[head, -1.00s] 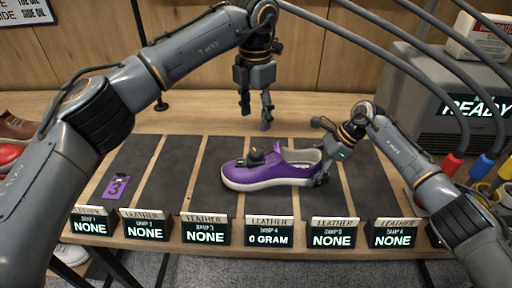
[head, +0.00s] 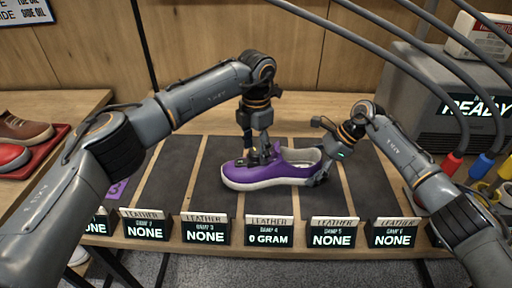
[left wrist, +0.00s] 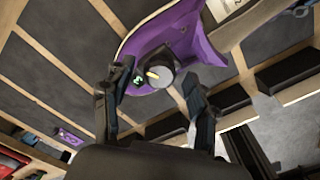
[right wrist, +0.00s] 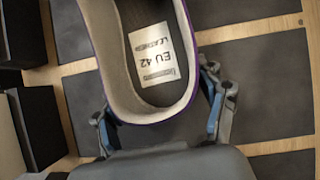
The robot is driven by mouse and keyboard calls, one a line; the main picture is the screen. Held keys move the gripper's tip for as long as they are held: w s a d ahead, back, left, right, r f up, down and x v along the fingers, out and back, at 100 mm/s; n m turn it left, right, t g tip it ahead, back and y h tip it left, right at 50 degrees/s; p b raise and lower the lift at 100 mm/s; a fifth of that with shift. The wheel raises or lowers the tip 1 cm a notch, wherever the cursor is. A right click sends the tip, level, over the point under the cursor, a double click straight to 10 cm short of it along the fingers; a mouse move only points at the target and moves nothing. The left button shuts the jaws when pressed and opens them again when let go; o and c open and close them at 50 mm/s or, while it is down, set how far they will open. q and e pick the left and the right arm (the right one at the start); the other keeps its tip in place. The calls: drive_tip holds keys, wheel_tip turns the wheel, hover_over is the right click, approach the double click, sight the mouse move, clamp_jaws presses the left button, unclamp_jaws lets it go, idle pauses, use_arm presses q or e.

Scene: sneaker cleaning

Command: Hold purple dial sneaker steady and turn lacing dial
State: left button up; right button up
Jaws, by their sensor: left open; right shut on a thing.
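The purple sneaker (head: 270,172) with a white sole stands upright on a dark mat section, toe to the left. Its dark lacing dial, with a yellow mark, shows in the left wrist view (left wrist: 158,73). My left gripper (head: 254,155) points down over the dial. Its fingers (left wrist: 150,125) are open, on either side of the dial's line and apart from it in the left wrist view. My right gripper (head: 322,170) is shut on the sneaker's heel. In the right wrist view its fingers (right wrist: 162,112) flank the heel, and an insole label (right wrist: 155,60) reads EU 42 LEATHER.
A row of LEATHER signs with displays, such as the 0 GRAM one (head: 268,231), lines the front edge. A grey machine reading READY (head: 450,120) stands at right. Brown and red shoes (head: 22,130) are at left.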

sight(256, 151)
use_arm(q)
drive_tip(key=shift+f, duration=0.15)
drive_tip(key=shift+c, duration=0.4)
drive_tip(key=c, duration=1.1)
drive_tip(key=shift+m, duration=2.4)
drive_tip(key=o, duration=1.2)
wheel_tip(256, 151, up, 12)
drive_tip(key=shift+r, duration=0.1)
